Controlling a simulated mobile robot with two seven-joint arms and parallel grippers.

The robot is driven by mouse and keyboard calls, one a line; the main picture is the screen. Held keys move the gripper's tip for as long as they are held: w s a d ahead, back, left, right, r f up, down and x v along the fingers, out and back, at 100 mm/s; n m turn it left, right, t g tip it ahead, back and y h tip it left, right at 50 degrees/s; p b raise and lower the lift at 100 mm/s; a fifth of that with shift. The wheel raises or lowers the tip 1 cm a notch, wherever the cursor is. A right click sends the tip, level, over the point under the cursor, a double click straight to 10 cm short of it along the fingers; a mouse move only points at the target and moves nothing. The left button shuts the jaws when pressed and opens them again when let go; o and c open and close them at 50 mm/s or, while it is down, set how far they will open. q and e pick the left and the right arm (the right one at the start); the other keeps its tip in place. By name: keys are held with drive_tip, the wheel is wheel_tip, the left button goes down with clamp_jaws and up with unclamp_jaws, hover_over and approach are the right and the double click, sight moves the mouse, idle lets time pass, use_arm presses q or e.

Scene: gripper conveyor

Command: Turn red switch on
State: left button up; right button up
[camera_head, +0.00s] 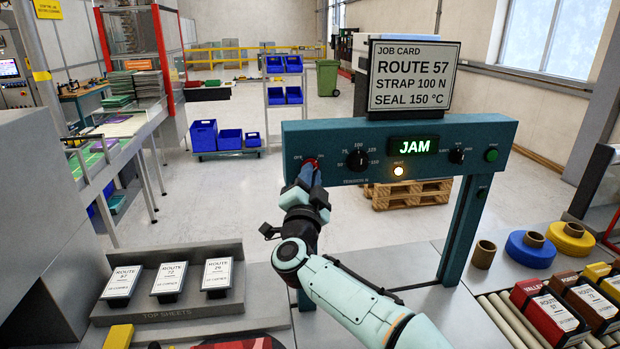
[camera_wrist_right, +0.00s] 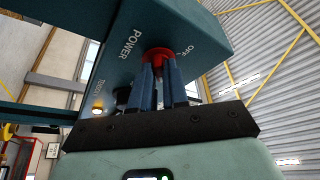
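The red switch (camera_head: 310,163) is a round knob at the left end of the teal control panel (camera_head: 335,137). In the right wrist view the red switch (camera_wrist_right: 157,54) sits between the labels POWER and OFF. My right gripper (camera_head: 308,177) reaches up to it from below. Its two blue fingers (camera_wrist_right: 160,72) stand close together with the knob's front between their tips, and they look shut on it. The fingers hide part of the knob, so its pointer position is unclear. My left gripper is not in view.
A job card (camera_head: 414,77) stands above. Top-sheet stacks (camera_head: 168,279) lie left; tape rolls (camera_head: 530,249) right.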

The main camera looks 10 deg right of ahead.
drive_tip(key=shift+o, duration=1.4)
drive_tip(key=shift+r, duration=0.15)
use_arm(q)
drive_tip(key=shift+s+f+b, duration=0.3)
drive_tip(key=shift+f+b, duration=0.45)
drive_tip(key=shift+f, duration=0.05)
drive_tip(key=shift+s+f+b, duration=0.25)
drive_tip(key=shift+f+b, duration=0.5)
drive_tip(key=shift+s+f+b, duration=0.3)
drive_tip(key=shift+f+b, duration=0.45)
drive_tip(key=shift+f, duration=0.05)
use_arm(e)
drive_tip(key=v, duration=1.3)
drive_tip(key=shift+s, duration=0.15)
